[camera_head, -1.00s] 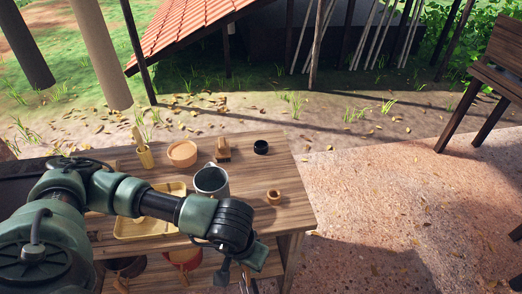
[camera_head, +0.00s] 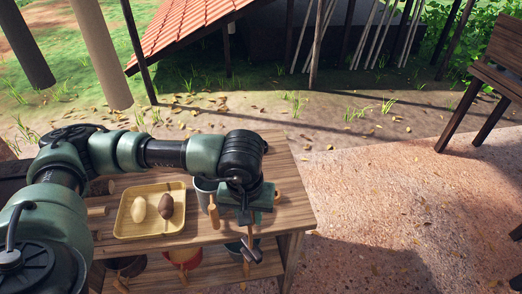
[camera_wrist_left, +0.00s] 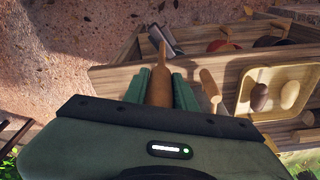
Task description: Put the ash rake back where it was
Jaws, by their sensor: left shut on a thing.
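My left gripper (camera_head: 246,205) is over the front right part of the wooden table (camera_head: 299,205). In the left wrist view its two green fingers (camera_wrist_left: 160,88) are shut on the brown wooden handle of the ash rake (camera_wrist_left: 158,82). The rake's grey metal head (camera_wrist_left: 166,40) lies beyond the fingertips. In the head view the head (camera_head: 250,250) shows below the gripper, in front of the table edge. I cannot tell whether the rake touches the table. My right gripper is out of view.
A yellow tray (camera_head: 123,222) on the table holds a pale and a brown oval lump. A grey metal mug (camera_head: 204,186) stands close left of my gripper, partly hidden. A short wooden handle (camera_head: 213,212) shows beside it. Bowls (camera_head: 183,258) sit on the lower shelf.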

